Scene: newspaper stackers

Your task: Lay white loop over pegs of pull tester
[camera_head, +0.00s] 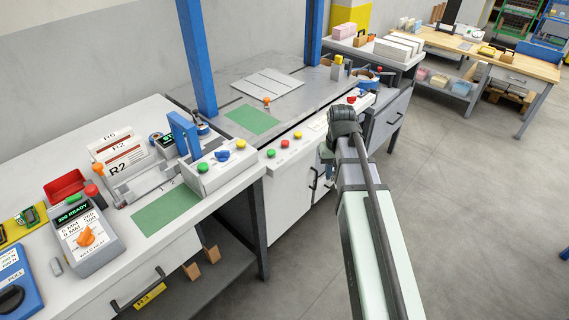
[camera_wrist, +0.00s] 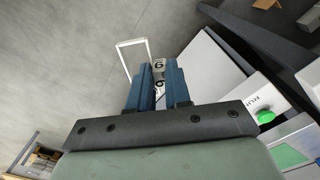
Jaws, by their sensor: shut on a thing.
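A thin white rectangular loop (camera_wrist: 135,42) stands out beyond my gripper (camera_wrist: 160,76) in the wrist view, tilted, with its near end running behind the left finger. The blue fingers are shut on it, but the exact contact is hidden. Black-and-white printed marks (camera_wrist: 158,84) show in the gap between the fingers; I cannot tell what they belong to. In the head view my arm hides most of the gripper. A blue box marked PULL (camera_head: 12,282), with a black knob, is cut off at the left edge. No pegs can be made out on it.
The near white bench holds a grey device with an orange knob (camera_head: 86,238), a red bin (camera_head: 66,187) and a button box (camera_head: 222,172). Blue posts (camera_head: 197,60) rise behind. Green pads (camera_head: 166,212) are bare. Open floor (camera_head: 460,210) lies to the right.

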